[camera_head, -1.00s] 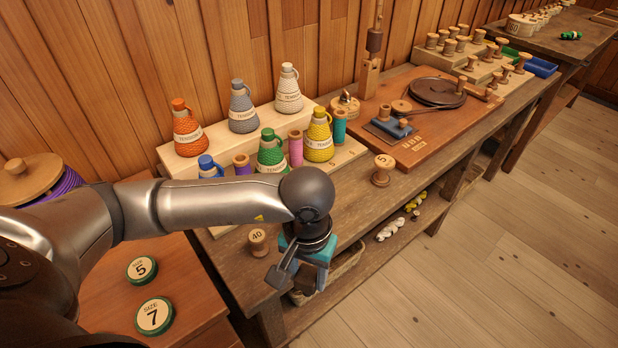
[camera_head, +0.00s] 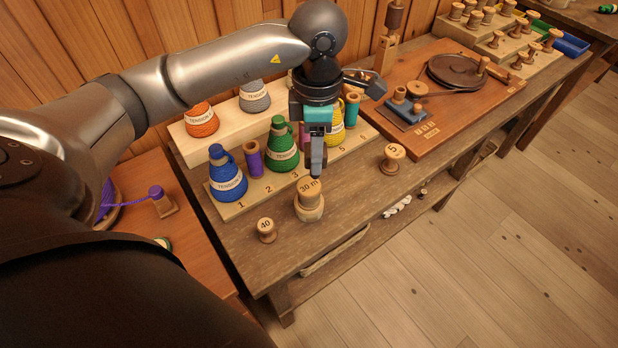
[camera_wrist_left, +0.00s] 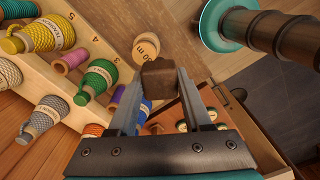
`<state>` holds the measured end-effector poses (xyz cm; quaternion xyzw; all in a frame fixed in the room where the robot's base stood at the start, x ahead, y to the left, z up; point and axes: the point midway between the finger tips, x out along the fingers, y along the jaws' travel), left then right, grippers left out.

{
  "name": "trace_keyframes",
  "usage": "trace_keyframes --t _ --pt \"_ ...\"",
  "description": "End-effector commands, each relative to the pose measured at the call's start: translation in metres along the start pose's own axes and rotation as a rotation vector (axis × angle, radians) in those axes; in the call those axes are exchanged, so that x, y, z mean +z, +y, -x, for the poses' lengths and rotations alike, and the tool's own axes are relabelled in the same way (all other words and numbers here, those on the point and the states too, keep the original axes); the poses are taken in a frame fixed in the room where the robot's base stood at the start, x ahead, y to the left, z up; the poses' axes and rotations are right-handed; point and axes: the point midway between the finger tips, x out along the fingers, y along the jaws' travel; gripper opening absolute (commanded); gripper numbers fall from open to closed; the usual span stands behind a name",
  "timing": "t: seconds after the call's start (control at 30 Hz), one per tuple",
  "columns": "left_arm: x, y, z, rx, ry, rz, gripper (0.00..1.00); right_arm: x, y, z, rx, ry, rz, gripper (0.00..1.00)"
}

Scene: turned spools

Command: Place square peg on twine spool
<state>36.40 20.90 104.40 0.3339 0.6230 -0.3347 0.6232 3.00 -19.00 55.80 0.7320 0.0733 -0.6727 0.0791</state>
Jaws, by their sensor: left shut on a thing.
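My left gripper (camera_head: 318,168) points down over the workbench, beside and just behind the wooden spool marked 30 m (camera_head: 310,200). In the left wrist view the gripper (camera_wrist_left: 155,95) is shut on a dark brown square peg (camera_wrist_left: 158,76). No twine is clear on this spool. My right gripper is out of view.
A stepped rack (camera_head: 235,208) of coloured bottle-shaped cones and small spools stands behind. Spools marked 40 (camera_head: 266,230) and 5 (camera_head: 392,158) stand on the bench. A board with a dark turntable (camera_head: 455,70) is at right. The bench front is mostly clear.

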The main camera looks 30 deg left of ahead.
Motion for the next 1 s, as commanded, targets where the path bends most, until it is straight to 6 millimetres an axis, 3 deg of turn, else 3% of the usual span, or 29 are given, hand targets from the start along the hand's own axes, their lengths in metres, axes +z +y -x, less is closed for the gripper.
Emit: trace_keyframes --t 0.03,0.3,0.6,0.83,1.0 --pt "0.0 0.005 0.014 0.003 -0.003 0.102 0.0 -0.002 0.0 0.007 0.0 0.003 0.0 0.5" --pt "-0.004 0.02 0.063 0.002 -0.004 0.655 0.0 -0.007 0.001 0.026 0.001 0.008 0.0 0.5" --pt "-0.009 0.032 0.11 0.001 -0.004 1.183 0.0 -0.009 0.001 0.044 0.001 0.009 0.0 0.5" --pt "-0.01 0.035 0.122 0.0 -0.001 1.361 0.0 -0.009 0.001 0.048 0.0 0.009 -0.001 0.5" --pt "-0.01 0.034 0.1 -0.003 0.004 1.38 0.0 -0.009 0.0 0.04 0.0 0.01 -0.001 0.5"
